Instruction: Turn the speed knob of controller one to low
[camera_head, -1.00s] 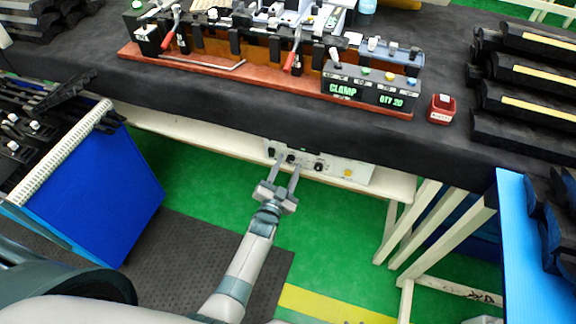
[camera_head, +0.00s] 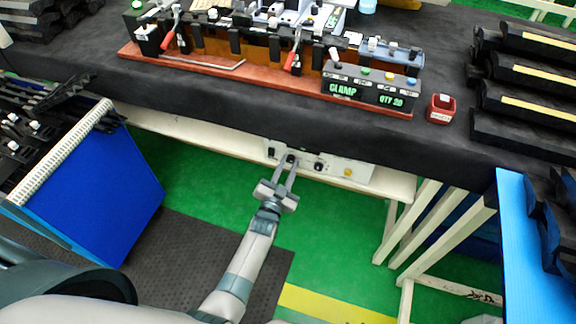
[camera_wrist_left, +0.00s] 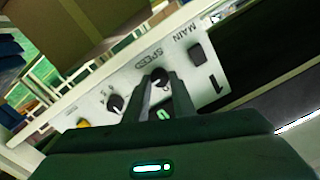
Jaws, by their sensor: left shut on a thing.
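The white panel of controller one (camera_head: 338,169) hangs under the front edge of the table; its "1", "MAIN" and "SPEED" labels read in the left wrist view (camera_wrist_left: 204,94). The black speed knob (camera_wrist_left: 158,75) sits below the SPEED label. My left gripper (camera_head: 285,161) reaches up to the panel. In the wrist view its two fingers (camera_wrist_left: 157,84) are on either side of the speed knob, shut on it. The knob's pointer is partly hidden, so its exact setting cannot be told. My right gripper is not in view.
Another black knob (camera_wrist_left: 115,103), a yellow button (camera_wrist_left: 83,123) and a black main switch (camera_wrist_left: 196,53) share the panel. Above is the dark tabletop (camera_head: 240,110) with a clamp fixture. A blue bin (camera_head: 105,190) stands left; white table legs (camera_head: 408,225) stand right.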

